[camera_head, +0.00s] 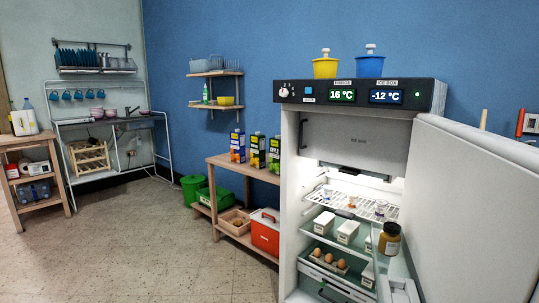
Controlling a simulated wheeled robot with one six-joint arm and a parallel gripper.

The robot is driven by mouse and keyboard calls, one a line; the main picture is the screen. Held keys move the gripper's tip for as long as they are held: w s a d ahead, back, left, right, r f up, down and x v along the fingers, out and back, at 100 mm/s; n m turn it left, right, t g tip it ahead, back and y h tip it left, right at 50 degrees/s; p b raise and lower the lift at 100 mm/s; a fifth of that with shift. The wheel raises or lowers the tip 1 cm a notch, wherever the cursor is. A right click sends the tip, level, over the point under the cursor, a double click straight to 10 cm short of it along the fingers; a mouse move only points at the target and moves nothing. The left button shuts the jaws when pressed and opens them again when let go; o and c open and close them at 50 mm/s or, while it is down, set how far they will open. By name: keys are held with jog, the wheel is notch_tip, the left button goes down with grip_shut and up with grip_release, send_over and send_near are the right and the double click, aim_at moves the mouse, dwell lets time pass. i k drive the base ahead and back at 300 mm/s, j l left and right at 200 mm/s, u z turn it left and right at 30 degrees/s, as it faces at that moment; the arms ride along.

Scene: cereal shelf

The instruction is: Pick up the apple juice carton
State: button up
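Three juice-type cartons stand upright in a row on the wooden shelf unit (224,161) left of the open fridge. The left one is a blue and orange carton (238,146). The middle one is a dark carton with yellow and green (258,150). The right one is a green and dark carton (275,154), close to the fridge's side. The labels are too small to read, so I cannot tell which is apple juice. My gripper is not in view.
The fridge (291,190) stands with its door (459,210) open to the right. A red cool box (266,231), a wooden crate (236,221) and green bins (193,189) sit below or beside the shelf unit. The tiled floor (130,245) at left is clear.

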aim_at(275, 144)
jog(key=i+j+z, duration=0.1)
jog(key=i+j, duration=0.45)
jog(key=i+j+z, duration=0.15)
jog(key=i+j, duration=0.55)
jog(key=i, duration=0.35)
jog(key=i+j, duration=0.25)
jog(key=i, duration=0.3)
jog(key=i+j+u, duration=0.1)
jog(key=i+j, duration=0.15)
jog(key=i, duration=0.25)
jog(key=i+j, duration=0.15)
jog(key=i, duration=0.4)
